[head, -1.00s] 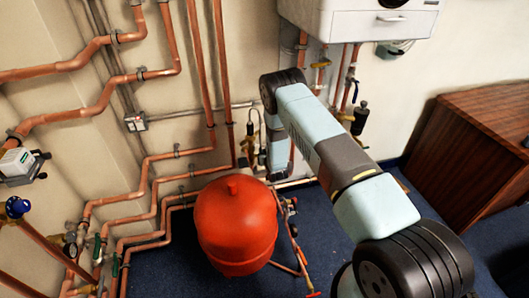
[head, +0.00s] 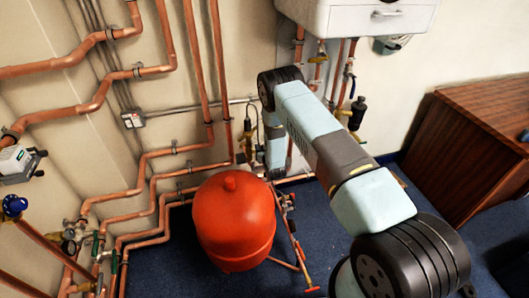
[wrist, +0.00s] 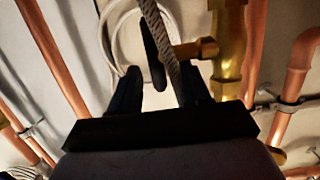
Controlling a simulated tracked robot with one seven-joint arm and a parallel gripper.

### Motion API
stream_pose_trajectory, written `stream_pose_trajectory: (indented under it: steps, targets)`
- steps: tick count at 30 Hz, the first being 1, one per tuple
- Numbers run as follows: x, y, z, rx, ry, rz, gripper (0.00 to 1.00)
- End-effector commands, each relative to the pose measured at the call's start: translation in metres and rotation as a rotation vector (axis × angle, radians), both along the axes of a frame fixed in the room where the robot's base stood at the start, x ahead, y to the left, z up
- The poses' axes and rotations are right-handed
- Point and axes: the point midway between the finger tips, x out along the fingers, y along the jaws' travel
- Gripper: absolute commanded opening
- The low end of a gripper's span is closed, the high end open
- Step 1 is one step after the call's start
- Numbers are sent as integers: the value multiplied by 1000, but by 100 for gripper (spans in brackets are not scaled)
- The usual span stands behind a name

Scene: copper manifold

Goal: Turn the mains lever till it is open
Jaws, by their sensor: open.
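In the wrist view, a dark narrow lever (wrist: 152,50) stands at the end of a short brass stem on a brass valve body (wrist: 228,50). It looks like the mains lever. My gripper (wrist: 160,76) is open, with one dark finger on each side of the lever's lower end. A grey braided hose (wrist: 160,35) runs between the fingers too, close beside the lever. I cannot tell whether a finger touches the lever or hose. In the head view my arm hides the lever, and the fingers cannot be made out there.
A red tank (head: 234,220) stands on the blue floor just left of my arm's end. Copper pipes (head: 150,190) run along the wall at left. A white boiler (head: 365,18) hangs above, and a brown wooden cabinet (head: 465,160) stands at right. Copper pipes (wrist: 55,55) flank my gripper.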

Motion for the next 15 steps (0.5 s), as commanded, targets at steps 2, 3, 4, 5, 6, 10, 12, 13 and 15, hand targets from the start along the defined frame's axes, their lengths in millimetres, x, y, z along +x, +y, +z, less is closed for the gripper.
stream_pose_trajectory:
  steps: [2, 3, 4, 5, 6, 10, 12, 13, 15]
  targets:
    - [-6, -1, 1, 0, 1, 0, 47]
    - [-10, -2, 2, 0, 1, 0, 47]
    - [-14, -3, 3, 0, 2, 0, 47]
    - [-19, -4, 4, 0, 2, 0, 47]
    - [-25, -6, 6, 0, 2, 0, 47]
    - [-50, -12, 10, -1, 4, 0, 47]
    - [-64, -15, 13, -1, 3, 0, 47]
    - [-69, -17, 15, 0, 2, 0, 47]
    - [-82, -20, 18, -1, 3, 0, 47]
